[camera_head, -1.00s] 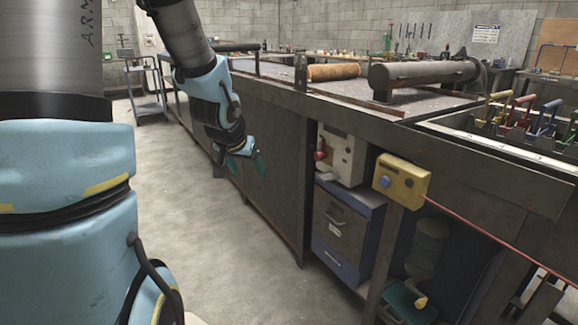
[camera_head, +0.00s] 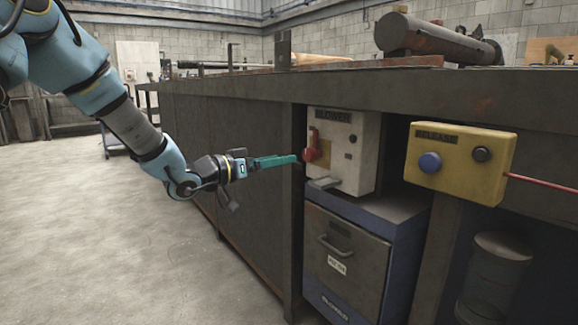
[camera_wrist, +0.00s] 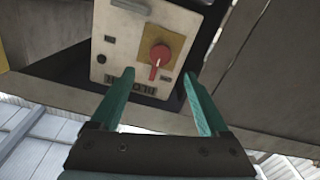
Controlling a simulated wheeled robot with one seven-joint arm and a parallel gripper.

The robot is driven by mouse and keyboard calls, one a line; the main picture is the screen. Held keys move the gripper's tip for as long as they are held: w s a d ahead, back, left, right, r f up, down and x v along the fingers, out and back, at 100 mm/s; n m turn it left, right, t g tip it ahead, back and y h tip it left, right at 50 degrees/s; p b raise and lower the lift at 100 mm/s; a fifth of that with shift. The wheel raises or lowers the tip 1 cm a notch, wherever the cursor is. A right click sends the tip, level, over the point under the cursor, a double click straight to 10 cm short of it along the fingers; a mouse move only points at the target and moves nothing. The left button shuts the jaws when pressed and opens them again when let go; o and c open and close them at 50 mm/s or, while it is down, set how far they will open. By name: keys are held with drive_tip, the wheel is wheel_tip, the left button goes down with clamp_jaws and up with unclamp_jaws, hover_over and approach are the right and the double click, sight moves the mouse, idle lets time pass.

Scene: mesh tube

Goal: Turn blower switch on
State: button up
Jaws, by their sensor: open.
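The blower box (camera_head: 360,165) is a cream panel labelled BLOWER, under the bench top. Its red rotary switch (camera_head: 311,146) is on the left-hand face, with its handle pointing up toward the label. My gripper (camera_head: 296,159), with teal fingers, reaches in from the left at about switch height, its tips close to the switch. In the wrist view the box is upside down, and the red switch (camera_wrist: 160,57) shows between and beyond the two open fingertips (camera_wrist: 158,73). The fingers hold nothing. Whether a tip touches the switch I cannot tell.
A yellow RELEASE box (camera_head: 462,160) with a blue button sits to the right of the blower box. A drawer cabinet (camera_head: 345,262) stands below it. The bench edge (camera_head: 420,98) overhangs above. The floor (camera_head: 130,250) at left is clear.

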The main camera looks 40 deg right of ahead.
sight(306, 154)
drive_tip(key=d+b, duration=0.1)
drive_tip(key=d, duration=0.2)
drive_tip(key=d+b, duration=0.1)
drive_tip(key=d, duration=0.6)
drive_tip(key=shift+s+d+b, duration=0.25)
drive_tip(key=shift+d+b, duration=0.15)
clamp_jaws()
